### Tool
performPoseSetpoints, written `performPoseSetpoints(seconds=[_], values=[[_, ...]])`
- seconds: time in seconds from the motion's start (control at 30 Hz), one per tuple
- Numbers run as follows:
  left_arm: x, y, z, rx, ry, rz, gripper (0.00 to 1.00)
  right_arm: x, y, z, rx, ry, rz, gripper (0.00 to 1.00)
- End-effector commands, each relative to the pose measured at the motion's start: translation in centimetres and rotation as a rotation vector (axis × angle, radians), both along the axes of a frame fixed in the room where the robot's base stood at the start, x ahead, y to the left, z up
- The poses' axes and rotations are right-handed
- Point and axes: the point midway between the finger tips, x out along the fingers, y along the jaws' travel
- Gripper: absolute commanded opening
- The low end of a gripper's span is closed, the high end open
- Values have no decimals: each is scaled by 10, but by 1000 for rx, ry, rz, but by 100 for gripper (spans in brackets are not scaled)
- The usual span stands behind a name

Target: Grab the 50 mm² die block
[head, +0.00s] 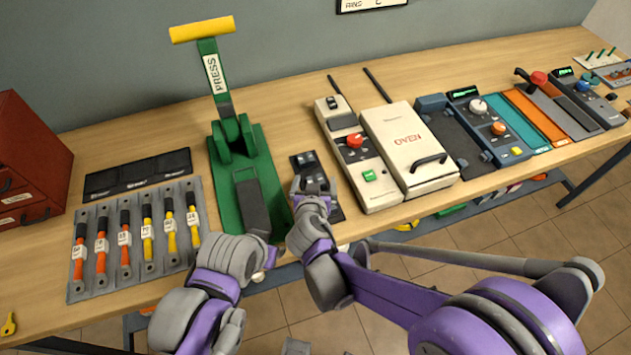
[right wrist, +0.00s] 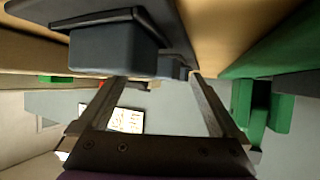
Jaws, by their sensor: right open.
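A small dark tray (head: 336,213) of dark grey die blocks lies on the bench between the green press and the beige device. Die blocks (head: 306,160) show at its far end; their size marks are not readable. My right gripper (head: 311,184) is over the tray, partly hiding it. In the right wrist view its two fingers (right wrist: 158,80) are apart, with nothing held. A large dark block (right wrist: 112,50) is close by the fingers there, and another block (right wrist: 172,67) shows farther off between the tips. My left arm's wrist is at the bench's front edge; its fingers are hidden.
The green press (head: 226,150) stands close left of the tray, and the beige device (head: 352,150) close right, beside the oven (head: 408,145). A grey tool mat (head: 95,285) with several coloured-handled tools lies farther left. The bench strip behind the tray is clear.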

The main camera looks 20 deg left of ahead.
Motion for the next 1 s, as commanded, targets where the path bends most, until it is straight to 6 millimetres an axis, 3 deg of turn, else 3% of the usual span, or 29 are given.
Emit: performPoseSetpoints(seconds=[0.17, 0.7, 1.0], values=[[0, 0, 0, 0, 0, 0, 50, 0, 0, 0, 0, 0, 0, 98], [0, 0, 0, 0, 0, 0, 50, 0, 0, 0, 0, 0, 0, 0], [0, 0, 1, 0, -1, 0, 50, 0, 0, 2, -1, 0, 0, 0]])
